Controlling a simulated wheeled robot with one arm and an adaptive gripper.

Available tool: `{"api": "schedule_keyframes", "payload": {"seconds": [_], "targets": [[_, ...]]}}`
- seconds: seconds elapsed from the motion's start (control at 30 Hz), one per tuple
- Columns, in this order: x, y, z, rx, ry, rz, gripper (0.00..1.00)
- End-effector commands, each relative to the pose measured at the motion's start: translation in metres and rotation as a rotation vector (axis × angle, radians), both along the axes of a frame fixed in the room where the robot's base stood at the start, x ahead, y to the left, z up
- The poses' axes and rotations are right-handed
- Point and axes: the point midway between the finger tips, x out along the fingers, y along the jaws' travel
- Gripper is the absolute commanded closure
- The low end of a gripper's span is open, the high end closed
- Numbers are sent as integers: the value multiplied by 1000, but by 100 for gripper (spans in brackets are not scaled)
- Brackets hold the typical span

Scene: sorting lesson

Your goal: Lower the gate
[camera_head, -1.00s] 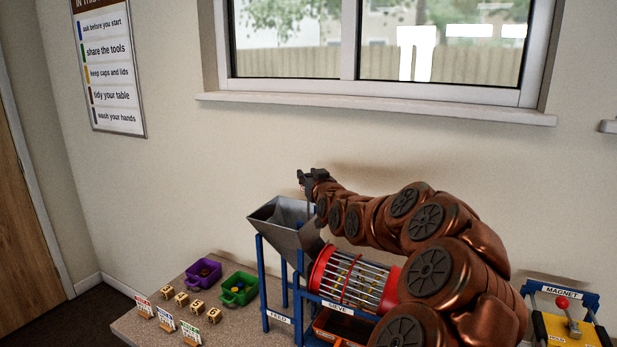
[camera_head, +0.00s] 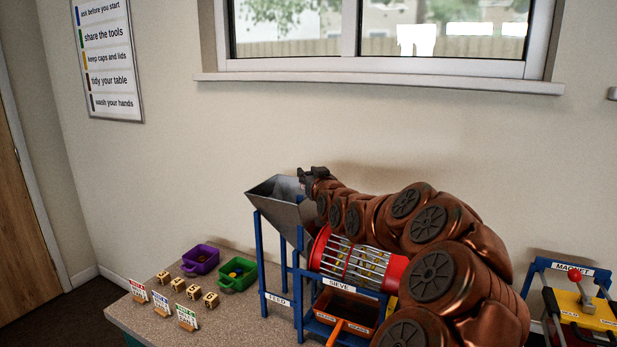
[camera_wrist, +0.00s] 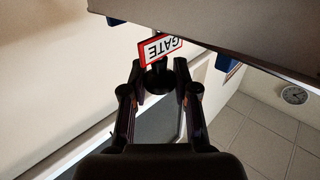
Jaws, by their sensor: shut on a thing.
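In the wrist view the gate's tag (camera_wrist: 160,49), white with a red border and the word GATE, sits just past my fingertips. My gripper (camera_wrist: 158,84) is shut on a dark knob (camera_wrist: 156,78) below that tag. In the head view my gripper (camera_head: 306,176) is at the upper right rim of the grey feed hopper (camera_head: 270,190), on the blue FEED stand. The gate plate itself is hidden in the head view behind the hopper and my arm, so I cannot tell its height.
The red-ended sieve drum (camera_head: 352,262) lies below my arm, over an orange-edged tray (camera_head: 345,310). Purple (camera_head: 201,258) and green (camera_head: 238,274) bins, wooden number blocks and small signs stand at left. The magnet station (camera_head: 575,300) is at right. A window sill (camera_head: 380,83) is above.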

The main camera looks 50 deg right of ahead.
Motion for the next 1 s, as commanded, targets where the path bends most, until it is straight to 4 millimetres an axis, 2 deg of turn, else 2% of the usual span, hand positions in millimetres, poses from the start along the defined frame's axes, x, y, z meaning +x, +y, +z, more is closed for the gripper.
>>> {"api": "schedule_keyframes", "payload": {"seconds": [0.03, 0.3, 0.33, 0.57, 1.0], "targets": [[0, 0, -6, 6, 6, 2, 100], [1, 1, -7, 9, 10, 3, 100], [1, 1, -8, 9, 11, 3, 69], [1, 1, -6, 6, 7, 2, 46], [-6, 3, -4, 5, 4, 1, 46]]}}
